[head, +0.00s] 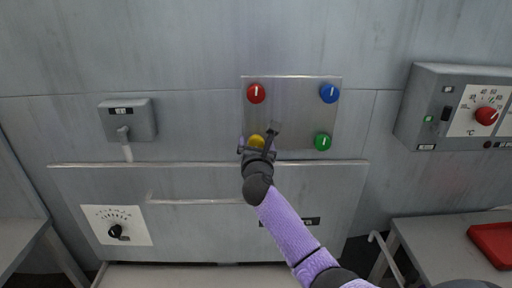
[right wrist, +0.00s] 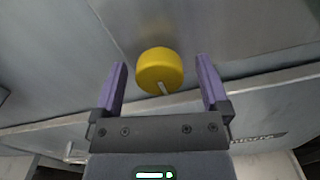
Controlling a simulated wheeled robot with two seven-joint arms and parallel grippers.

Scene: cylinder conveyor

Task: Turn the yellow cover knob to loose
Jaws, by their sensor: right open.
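The yellow knob (head: 256,141) is at the lower left corner of a square metal cover plate (head: 290,115) on the wall. In the right wrist view the yellow knob (right wrist: 160,68) shows between and a little beyond the fingertips, with a pale mark on its lower rim. My right gripper (head: 258,146) is in front of the knob and partly hides it in the head view. In the right wrist view my right gripper (right wrist: 161,85) is open, one finger on each side of the knob, with gaps showing. My left gripper is not in view.
Red (head: 256,93), blue (head: 329,93) and green (head: 323,142) knobs hold the plate's other corners. A ledge (head: 200,164) runs below the plate. A lever box (head: 128,121) is left, a dial box (head: 450,105) right, and a red tray (head: 492,246) lower right.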

